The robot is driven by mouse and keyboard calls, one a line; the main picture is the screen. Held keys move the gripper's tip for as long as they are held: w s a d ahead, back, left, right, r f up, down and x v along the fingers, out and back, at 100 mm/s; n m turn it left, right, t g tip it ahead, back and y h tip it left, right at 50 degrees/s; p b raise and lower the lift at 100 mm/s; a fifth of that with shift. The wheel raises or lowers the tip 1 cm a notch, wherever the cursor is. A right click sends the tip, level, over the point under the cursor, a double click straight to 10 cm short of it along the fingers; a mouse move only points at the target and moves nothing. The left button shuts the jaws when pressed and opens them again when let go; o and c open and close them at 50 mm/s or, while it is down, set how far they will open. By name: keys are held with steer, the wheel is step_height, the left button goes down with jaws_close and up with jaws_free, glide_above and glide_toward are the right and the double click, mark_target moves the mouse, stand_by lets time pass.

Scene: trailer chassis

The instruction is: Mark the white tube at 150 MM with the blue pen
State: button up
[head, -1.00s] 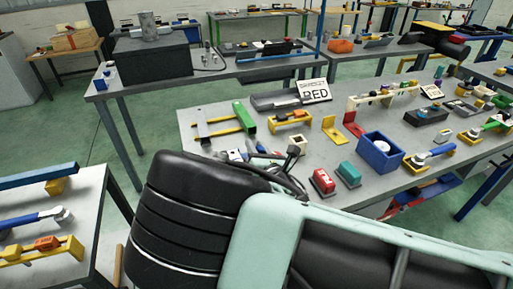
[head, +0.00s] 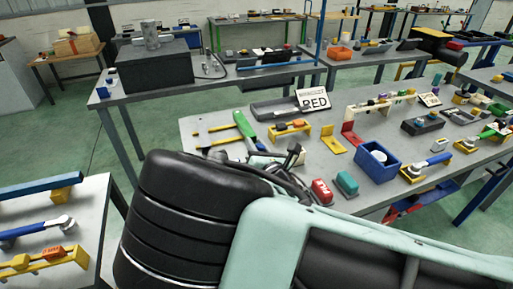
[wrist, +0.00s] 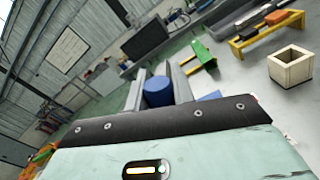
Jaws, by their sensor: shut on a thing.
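My gripper (wrist: 160,88) shows in the wrist view with its grey fingers shut on a blue cylindrical thing (wrist: 158,93), which looks like the blue pen. Its far end and tip are hidden by its foreshortening and the fingers. In the head view my gripper (head: 281,160) is partly hidden behind my dark arm, over the near-left part of the middle table, and the pen cannot be made out there. I cannot pick out the white tube or a 150 MM mark with certainty in either view.
A cream box (wrist: 291,66) stands right of my gripper. Another table (head: 75,215) is at left.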

step_height(320, 180, up, 3)
steer(key=shift+f+p, duration=0.1)
steer(key=shift+p, duration=0.7)
